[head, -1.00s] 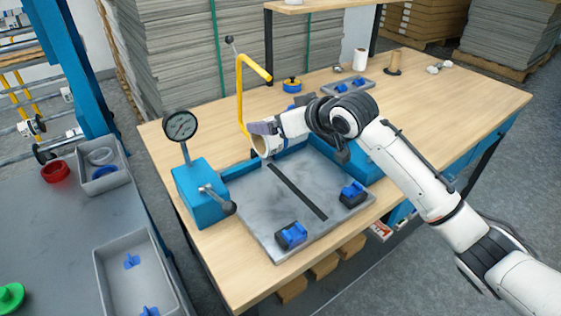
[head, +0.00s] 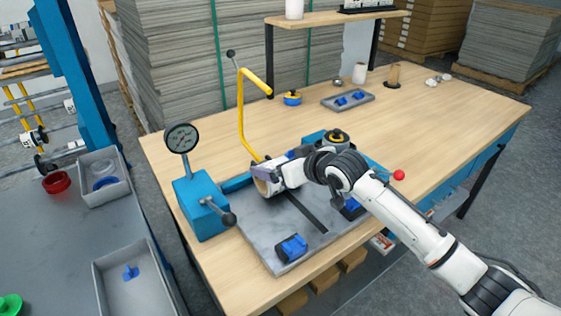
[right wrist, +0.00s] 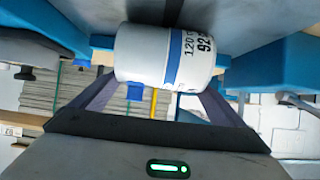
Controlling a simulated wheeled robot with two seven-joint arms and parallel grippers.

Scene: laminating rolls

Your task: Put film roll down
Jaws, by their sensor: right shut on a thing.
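The film roll (right wrist: 150,53) is white with a blue band and black printed digits, and it fills the space between the fingers in the right wrist view. In the head view its brown cardboard core end (head: 263,187) faces left. My right gripper (head: 268,178) is shut on the roll, over the back left part of the grey metal plate (head: 262,226). I cannot tell whether the roll touches the plate. My left gripper is not in view.
A pressure gauge (head: 181,138) and a yellow bent bar (head: 241,105) rise nearby. A tray (head: 348,99) stands further back. The right part of the wooden table (head: 455,115) is mostly clear.

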